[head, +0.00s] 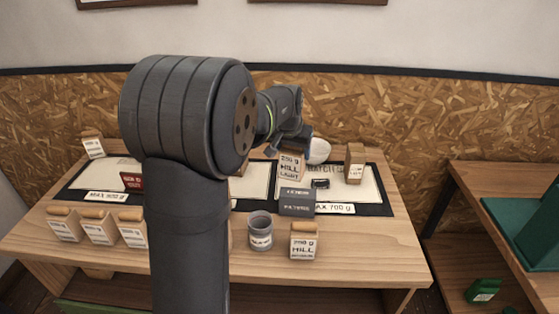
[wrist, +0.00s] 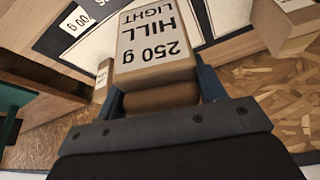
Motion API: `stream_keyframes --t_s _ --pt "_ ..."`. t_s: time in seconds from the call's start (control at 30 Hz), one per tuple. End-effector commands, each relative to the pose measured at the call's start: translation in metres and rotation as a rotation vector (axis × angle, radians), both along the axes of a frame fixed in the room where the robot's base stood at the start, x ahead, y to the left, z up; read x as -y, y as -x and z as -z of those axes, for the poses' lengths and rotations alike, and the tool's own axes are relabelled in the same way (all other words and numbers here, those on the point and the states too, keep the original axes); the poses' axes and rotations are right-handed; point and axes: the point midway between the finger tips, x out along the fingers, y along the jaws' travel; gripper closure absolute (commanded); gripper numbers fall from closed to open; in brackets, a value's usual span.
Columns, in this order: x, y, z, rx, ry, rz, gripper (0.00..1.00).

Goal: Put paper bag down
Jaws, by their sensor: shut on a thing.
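A tan paper bag (head: 290,167) with a white label reading "250 g HILL LIGHT" is near the middle of the table in the head view. The same bag fills the upper middle of the wrist view (wrist: 153,40). My gripper (wrist: 156,82) is shut on this bag, with one blue finger on each side of its folded top. In the head view my gripper (head: 300,146) is partly hidden behind my arm and the bag. The bag is over or near the right black-edged mat (head: 375,208); I cannot tell whether its base touches anything.
A dark filters box (head: 297,202) stands in front of the held bag. Another paper bag (head: 355,163) stands on the right mat. A grey jar (head: 260,232) and a "HILL" bag (head: 303,243) stand at the front. Several bags line the front left. My arm hides the table's middle left.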

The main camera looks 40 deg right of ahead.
Motion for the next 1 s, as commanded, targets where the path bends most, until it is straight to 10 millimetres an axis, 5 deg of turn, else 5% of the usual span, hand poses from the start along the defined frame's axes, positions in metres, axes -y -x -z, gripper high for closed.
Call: stream_keyframes --t_s 0.47,0.67,1.0 --pt "0.075 -0.043 -0.003 0.0 0.001 -0.258 0.66" --pt "0.075 -0.067 0.01 0.0 0.001 -0.287 0.66" --pt "0.06 -0.14 0.055 0.0 0.001 -0.287 0.66"
